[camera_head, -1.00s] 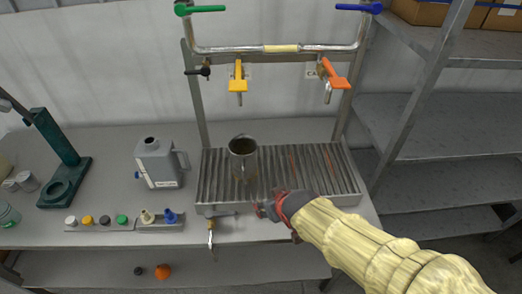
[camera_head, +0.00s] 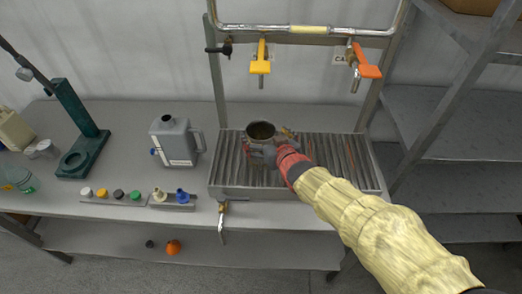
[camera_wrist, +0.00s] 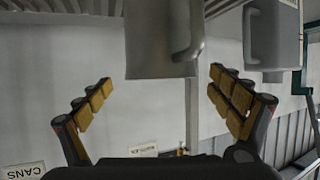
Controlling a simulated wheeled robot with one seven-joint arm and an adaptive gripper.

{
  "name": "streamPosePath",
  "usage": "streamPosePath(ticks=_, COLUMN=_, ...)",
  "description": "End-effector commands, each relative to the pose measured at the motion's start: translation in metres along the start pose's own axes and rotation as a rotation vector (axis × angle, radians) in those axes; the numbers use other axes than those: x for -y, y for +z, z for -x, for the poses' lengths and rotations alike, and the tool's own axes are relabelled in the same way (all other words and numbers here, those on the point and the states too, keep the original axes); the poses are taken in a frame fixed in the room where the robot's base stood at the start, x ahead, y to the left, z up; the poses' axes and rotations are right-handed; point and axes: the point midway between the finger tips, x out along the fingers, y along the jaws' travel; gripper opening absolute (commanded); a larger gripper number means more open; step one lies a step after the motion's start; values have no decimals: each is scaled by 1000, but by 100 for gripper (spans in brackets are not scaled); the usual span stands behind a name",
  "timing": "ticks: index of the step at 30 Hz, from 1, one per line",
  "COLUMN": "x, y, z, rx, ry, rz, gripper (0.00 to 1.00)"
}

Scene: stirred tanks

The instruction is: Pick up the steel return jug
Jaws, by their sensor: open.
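The steel return jug (camera_head: 261,131) stands upright on the ribbed steel drain tray (camera_head: 230,188), below the yellow-handled tap. In the wrist view the jug (camera_wrist: 152,35) is ahead between the fingers, with its handle toward the right. My gripper (camera_head: 272,147) is at the near right side of the jug, partly overlapping its lower body in the head view. In the wrist view my gripper (camera_wrist: 160,80) is open, its yellow-padded fingers spread wide and apart from the jug. The jug's base is partly hidden by my gripper in the head view.
A grey jerrycan (camera_head: 176,143) stands left of the tray. The yellow tap (camera_head: 261,62) and orange tap (camera_head: 366,62) hang above. A row of coloured caps (camera_head: 118,194) and a green stand (camera_head: 82,140) are farther left.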

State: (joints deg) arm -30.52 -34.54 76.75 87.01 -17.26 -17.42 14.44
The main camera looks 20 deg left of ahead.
Motion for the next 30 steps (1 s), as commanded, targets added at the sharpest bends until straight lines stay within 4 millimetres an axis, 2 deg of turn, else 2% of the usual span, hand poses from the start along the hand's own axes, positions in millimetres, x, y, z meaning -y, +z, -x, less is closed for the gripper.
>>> streamPosePath(ticks=1, x=1, y=6, z=-9, rx=3, ry=-1, rz=0, gripper=92)
streamPosePath(ticks=6, x=1, y=3, z=-26, rx=1, ry=-1, rz=1, gripper=92)
streamPosePath(ticks=14, x=1, y=2, z=-28, rx=1, ry=0, rz=1, gripper=92)
streamPosePath(ticks=30, x=1, y=2, z=-28, rx=1, ry=0, rz=1, gripper=63)
